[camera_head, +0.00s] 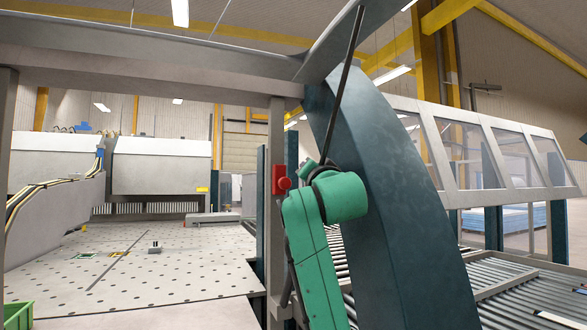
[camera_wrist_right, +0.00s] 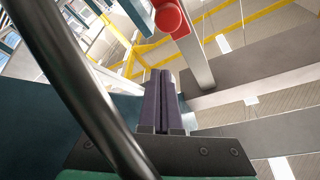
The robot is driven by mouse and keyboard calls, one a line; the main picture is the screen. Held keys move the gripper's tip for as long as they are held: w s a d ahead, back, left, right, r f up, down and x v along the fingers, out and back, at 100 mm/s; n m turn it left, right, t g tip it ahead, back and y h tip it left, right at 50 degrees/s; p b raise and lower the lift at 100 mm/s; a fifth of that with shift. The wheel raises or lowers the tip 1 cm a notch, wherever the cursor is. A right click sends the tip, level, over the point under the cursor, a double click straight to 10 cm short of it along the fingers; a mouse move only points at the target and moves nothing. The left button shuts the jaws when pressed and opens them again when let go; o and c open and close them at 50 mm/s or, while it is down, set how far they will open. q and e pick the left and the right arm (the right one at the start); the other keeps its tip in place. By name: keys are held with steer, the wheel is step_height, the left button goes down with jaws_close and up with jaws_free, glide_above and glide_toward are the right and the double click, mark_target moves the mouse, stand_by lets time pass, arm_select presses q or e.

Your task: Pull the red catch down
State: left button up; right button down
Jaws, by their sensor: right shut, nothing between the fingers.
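The red catch (camera_head: 279,180) sits on a grey upright post, left of my green right arm in the head view. It has a rounded red knob at its right side. In the right wrist view a round red part (camera_wrist_right: 170,17) shows at the top edge, beyond and slightly above the fingertips. My right gripper (camera_wrist_right: 161,72) is shut and empty, its two dark fingers pressed together. It appears apart from the red part. In the head view my right arm hides most of the gripper. My left gripper is not in view.
A thin black rod (camera_head: 345,80) runs down beside a large dark blue curved column (camera_head: 390,180), and a dark rod also crosses the wrist view close by (camera_wrist_right: 75,80). A perforated table (camera_head: 130,265) lies left. A roller conveyor (camera_head: 500,275) lies right.

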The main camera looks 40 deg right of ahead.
mark_target(282, 180)
arm_select(q)
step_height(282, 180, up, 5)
steer(key=p, duration=0.3)
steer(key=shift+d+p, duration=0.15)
steer(key=shift+p, duration=0.2)
arm_select(e)
steer(key=w, duration=0.1)
steer(key=w+f, duration=0.1)
steer(key=w, duration=0.2)
steer(key=shift+w+f, duration=0.3)
steer(key=shift+f, duration=0.05)
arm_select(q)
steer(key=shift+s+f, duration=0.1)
